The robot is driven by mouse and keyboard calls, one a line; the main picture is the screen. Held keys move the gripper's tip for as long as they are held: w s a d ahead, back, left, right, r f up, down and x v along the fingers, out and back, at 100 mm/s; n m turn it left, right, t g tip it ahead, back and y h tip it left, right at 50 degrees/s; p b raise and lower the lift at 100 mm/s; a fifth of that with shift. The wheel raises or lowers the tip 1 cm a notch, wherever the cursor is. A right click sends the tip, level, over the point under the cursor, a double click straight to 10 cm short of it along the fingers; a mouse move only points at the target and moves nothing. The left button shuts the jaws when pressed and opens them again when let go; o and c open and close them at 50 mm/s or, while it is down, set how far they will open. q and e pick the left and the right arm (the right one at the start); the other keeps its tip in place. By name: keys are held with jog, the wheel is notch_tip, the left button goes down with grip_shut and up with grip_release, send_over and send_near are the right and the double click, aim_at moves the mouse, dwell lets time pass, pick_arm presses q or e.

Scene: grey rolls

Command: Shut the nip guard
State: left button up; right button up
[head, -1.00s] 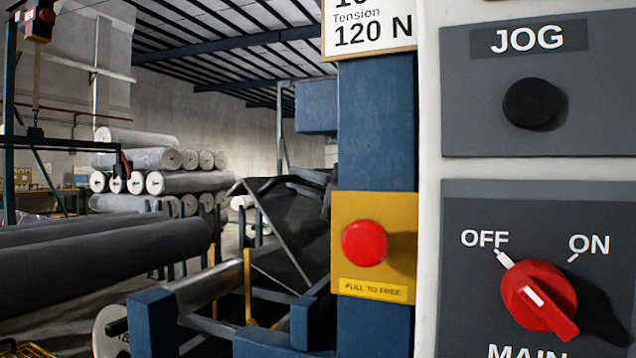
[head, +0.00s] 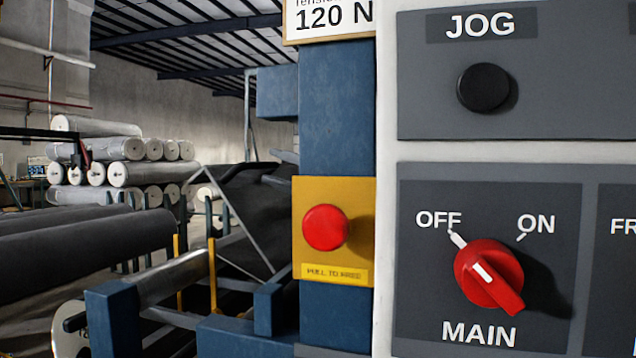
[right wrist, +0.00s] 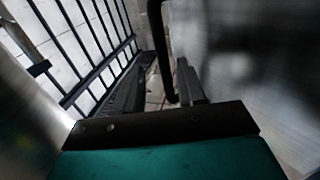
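No nip guard is clearly identifiable. In the right wrist view a black barred frame (right wrist: 75,45) fills the upper left, with a pale surface behind it; it may be the guard. My right gripper (right wrist: 166,68) shows there with its two dark fingers apart. A bent black bar (right wrist: 163,50), like a handle, runs down between or just beyond the fingers; I cannot tell whether it touches them. In the head view a dark sheet (head: 250,205) within thin grey bars stands behind the blue post. Neither gripper is clearly visible in the head view.
A blue post (head: 337,130) carries a red stop button (head: 325,228) on a yellow plate. The control panel (head: 388,160) at right has a black JOG button (head: 483,87) and red MAIN switch (head: 489,275). Dark rolls (head: 85,240) lie left; pale rolls (head: 140,173) are stacked behind.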

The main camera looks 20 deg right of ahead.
jog(key=v, duration=1)
jog(key=shift+b, duration=0.4)
jog(key=shift+s+d, duration=0.1)
